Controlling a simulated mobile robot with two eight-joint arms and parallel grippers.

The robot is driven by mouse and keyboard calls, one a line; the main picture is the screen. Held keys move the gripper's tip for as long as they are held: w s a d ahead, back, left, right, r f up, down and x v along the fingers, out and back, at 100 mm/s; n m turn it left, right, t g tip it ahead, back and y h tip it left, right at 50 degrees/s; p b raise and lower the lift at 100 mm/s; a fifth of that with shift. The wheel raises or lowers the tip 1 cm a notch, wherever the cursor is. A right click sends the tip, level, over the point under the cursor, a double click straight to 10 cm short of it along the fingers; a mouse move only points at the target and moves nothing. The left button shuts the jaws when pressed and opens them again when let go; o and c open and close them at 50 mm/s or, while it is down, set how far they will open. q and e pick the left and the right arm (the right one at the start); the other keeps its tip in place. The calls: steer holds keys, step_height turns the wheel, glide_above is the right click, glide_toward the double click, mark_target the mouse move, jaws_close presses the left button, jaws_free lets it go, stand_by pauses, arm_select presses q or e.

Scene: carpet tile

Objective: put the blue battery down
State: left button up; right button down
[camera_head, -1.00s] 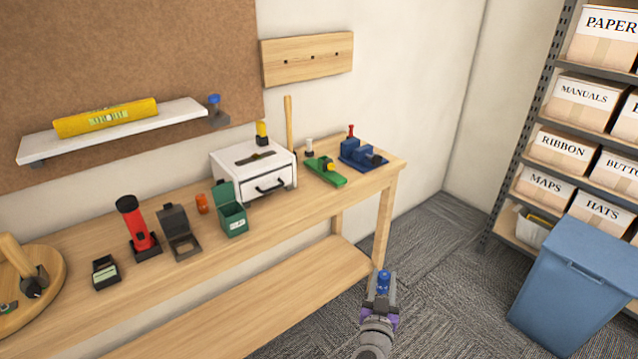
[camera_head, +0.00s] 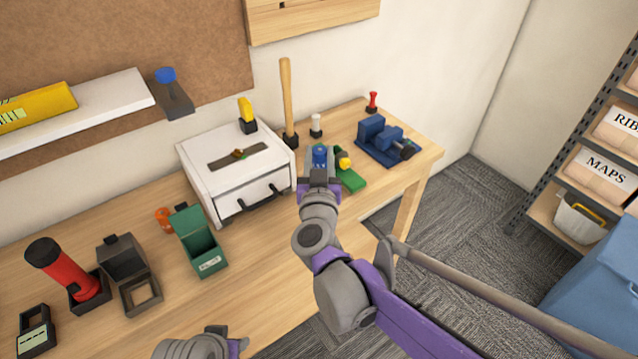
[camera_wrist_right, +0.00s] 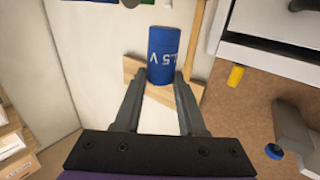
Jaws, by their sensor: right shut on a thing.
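The blue battery (camera_head: 320,155) is held upright by my right gripper (camera_head: 319,176), in front of the green block (camera_head: 350,180) on the bench as seen from the head. In the right wrist view the battery (camera_wrist_right: 163,55), with "1.5 V" printed on it, is between the two fingertips of the right gripper (camera_wrist_right: 162,84), which are shut on it. The gripper hides part of the green block and the bench near it. I cannot tell how high the battery is above the bench. My left arm's end (camera_head: 205,345) shows at the bottom edge, its fingers unclear.
The wooden bench (camera_head: 270,255) holds a white drawer box (camera_head: 215,190), a green open bin (camera_head: 200,245), a blue vise (camera_head: 385,140), a red flashlight (camera_head: 65,272) and a wooden stick (camera_head: 287,100). Bare bench top lies in front of the drawer box.

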steer(key=shift+s+f+b, duration=0.1)
steer(key=shift+f+b, duration=1.1)
steer(key=shift+f, duration=3.5)
steer(key=shift+f, duration=0.2)
steer(key=shift+c, duration=2.4)
jaws_free()
steer(key=shift+r, duration=0.1)
